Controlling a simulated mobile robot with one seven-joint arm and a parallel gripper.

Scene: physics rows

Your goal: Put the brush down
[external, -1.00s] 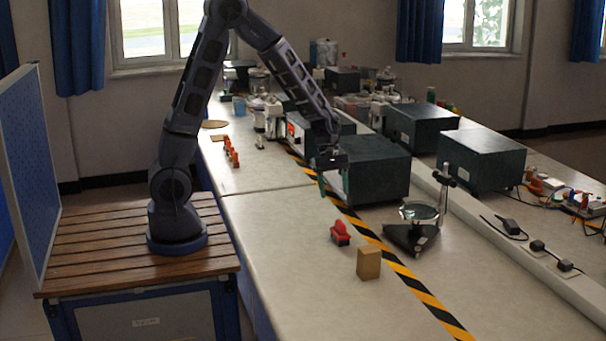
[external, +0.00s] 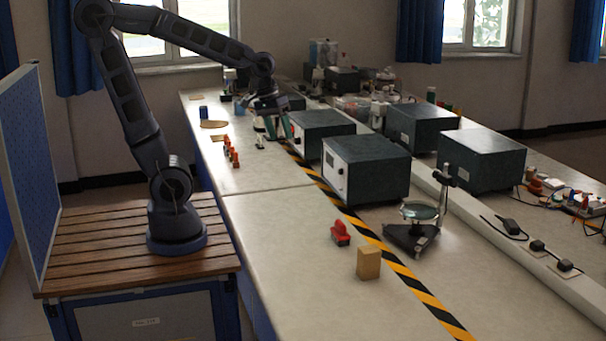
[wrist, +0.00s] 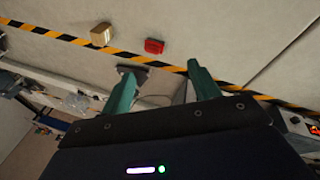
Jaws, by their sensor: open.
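My gripper (external: 272,128) is over the far part of the long bench, near the small bottles and the striped tape. In the wrist view its two green fingers (wrist: 163,72) are spread apart with nothing seen between them. I cannot make out a brush for certain in either view. A red object with a dark lower part (external: 340,234) lies on the near bench, well away from my gripper; it shows as a red block in the wrist view (wrist: 154,46). A tan wooden block (external: 369,263) stands beside it, also in the wrist view (wrist: 102,34).
Dark instrument boxes (external: 366,168) stand along the bench. A magnifier stand (external: 415,222) is right of the striped tape (external: 405,272). Several small orange-red items (external: 233,157) form a row at the far left. A blue item (external: 203,112) stands behind. The near left bench is clear.

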